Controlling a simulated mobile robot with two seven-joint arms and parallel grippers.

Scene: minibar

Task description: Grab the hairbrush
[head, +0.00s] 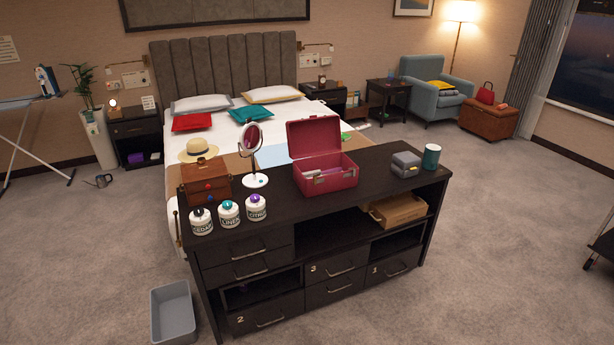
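I cannot make out a hairbrush anywhere in the head view. A dark console (395,180) with drawers and open shelves stands in front of me at the foot of the bed. On its top an open red case (325,178) holds light-coloured items that I cannot identify. A round standing mirror (252,140) is left of the case. A brown box (205,182) stands at the console's left end. The insides of the shut drawers (270,320) are hidden, and the lower open shelf is dark. Neither of my grippers shows.
Three labelled jars (229,212) stand at the console's front left. Grey boxes (405,163) and a teal cup (431,157) stand at its right. A wooden box (399,210) sits on a shelf. A grey bin (173,315) stands at left.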

